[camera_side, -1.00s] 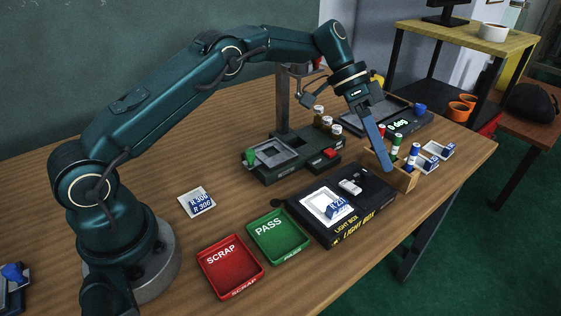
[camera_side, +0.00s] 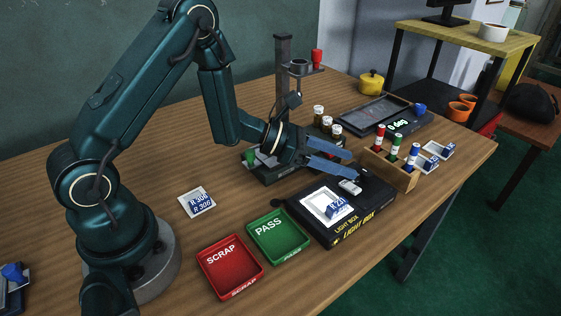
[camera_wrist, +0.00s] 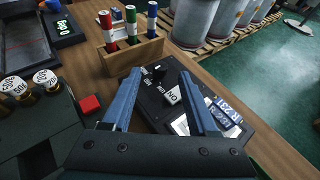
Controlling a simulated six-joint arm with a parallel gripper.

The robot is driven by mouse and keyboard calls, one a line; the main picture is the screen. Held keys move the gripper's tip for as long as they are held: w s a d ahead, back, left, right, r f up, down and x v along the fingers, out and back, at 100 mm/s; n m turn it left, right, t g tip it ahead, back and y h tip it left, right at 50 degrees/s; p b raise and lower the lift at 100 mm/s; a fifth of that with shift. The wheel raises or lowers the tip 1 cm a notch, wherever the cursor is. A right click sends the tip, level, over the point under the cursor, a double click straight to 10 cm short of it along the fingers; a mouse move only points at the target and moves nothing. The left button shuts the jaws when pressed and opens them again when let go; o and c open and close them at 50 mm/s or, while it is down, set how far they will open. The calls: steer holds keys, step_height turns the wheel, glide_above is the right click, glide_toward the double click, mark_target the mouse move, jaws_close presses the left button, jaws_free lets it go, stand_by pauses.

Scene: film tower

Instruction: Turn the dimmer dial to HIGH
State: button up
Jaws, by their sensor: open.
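The black light box (camera_side: 380,215) lies on the bench, right of the PASS tray. A small black knob, apparently the dimmer dial (camera_wrist: 156,73), is on its top near the far end; its setting is too small to read. It also shows in the side view (camera_side: 362,175). A white rocker switch (camera_wrist: 173,95) is beside it. My gripper (camera_wrist: 160,76) is open and empty, its two blue fingers spread. In the wrist view the dial appears between the fingertips. In the side view my gripper (camera_side: 347,165) is by the box's far end; I cannot tell whether it touches anything.
A wooden rack (camera_side: 404,180) with red, green and blue markers stands just beyond the box. A framed slide (camera_side: 319,208) lies on the box. The PASS tray (camera_side: 305,248) and SCRAP tray (camera_side: 258,283) are at the front. The stand (camera_side: 283,75) is behind.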

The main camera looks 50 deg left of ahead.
mark_target(365, 171)
steer(key=shift+s+a+f+n, duration=0.2)
steer(key=shift+s+n, duration=0.1)
steer(key=shift+s, duration=0.1)
steer(key=shift+d+r, duration=0.1)
steer(key=shift+r, duration=0.05)
steer(key=shift+x, duration=2.5)
steer(key=shift+w, duration=0.1)
jaws_close()
